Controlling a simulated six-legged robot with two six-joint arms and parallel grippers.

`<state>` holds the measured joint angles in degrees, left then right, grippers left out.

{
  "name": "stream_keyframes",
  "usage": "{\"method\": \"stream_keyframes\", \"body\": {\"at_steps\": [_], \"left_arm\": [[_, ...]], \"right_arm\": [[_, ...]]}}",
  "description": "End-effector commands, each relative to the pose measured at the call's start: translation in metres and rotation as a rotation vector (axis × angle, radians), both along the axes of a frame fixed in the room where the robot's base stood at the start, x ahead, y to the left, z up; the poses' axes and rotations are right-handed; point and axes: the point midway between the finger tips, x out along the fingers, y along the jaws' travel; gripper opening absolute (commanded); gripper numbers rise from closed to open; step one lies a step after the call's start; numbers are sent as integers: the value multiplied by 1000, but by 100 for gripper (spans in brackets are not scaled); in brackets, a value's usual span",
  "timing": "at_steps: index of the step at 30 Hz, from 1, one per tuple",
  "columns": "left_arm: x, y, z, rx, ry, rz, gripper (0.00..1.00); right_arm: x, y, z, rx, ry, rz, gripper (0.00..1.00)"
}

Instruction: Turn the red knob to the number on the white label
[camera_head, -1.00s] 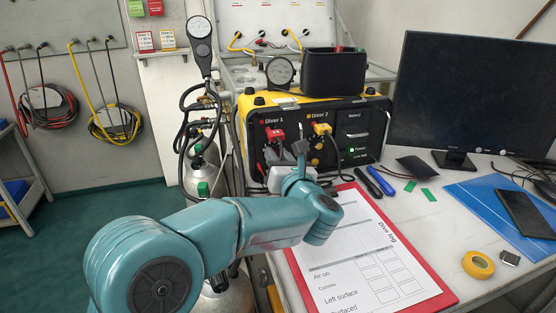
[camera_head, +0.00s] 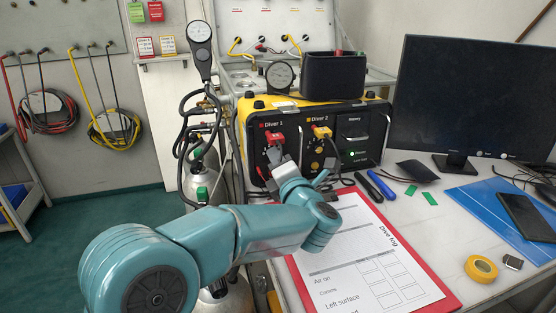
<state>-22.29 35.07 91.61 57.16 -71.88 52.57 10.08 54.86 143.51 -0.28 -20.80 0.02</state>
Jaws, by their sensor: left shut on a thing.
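The black and yellow diver air panel (camera_head: 349,124) stands on the table. Its Diver 1 side has a red connector (camera_head: 275,138); its Diver 2 side has a yellow connector (camera_head: 321,132) with yellow knobs (camera_head: 317,150) below. My left gripper (camera_head: 274,160) is at the Diver 1 side, just below the red connector, and is shut on what appears to be the red knob. The gripper hides the knob almost wholly, so its setting cannot be read. A small white label (camera_head: 284,103) seems to lie on the panel's top; its number is too small to read. My right gripper is not in view.
A red clipboard (camera_head: 428,293) with a dive log lies in front of the panel. Pens (camera_head: 380,184) lie beside it. A black box (camera_head: 334,75) and a round gauge (camera_head: 280,74) sit atop the panel. A monitor (camera_head: 470,95) stands right; gas cylinders (camera_head: 197,178) stand left.

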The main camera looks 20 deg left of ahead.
Motion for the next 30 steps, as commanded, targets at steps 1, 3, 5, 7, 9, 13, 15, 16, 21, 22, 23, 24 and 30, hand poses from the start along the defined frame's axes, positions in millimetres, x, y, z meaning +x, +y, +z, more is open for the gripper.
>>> {"method": "stream_keyframes", "body": {"at_steps": [1,3,5,7,9,13,15,16,21,22,23,24,30], "left_arm": [[0,0,2,35,22,-1,0],[0,0,2,89,59,-1,0],[0,0,2,133,87,-1,0],[0,0,2,182,120,-1,0],[0,0,2,227,151,-1,0],[0,0,1,299,200,-1,0],[0,0,1,332,222,-1,0],[0,0,1,344,231,-1,0],[0,0,0,399,266,-1,0],[0,0,0,405,271,-1,0],[0,0,0,412,275,-2,0],[0,0,0,418,280,-2,0],[0,0,0,434,290,-2,0]], "right_arm": [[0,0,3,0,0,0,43],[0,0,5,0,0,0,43],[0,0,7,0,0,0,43],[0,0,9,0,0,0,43],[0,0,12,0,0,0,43],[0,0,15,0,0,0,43],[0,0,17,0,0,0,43],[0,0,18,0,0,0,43],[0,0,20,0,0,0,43],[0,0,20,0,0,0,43],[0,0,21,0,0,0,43],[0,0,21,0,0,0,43],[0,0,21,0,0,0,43]]}}
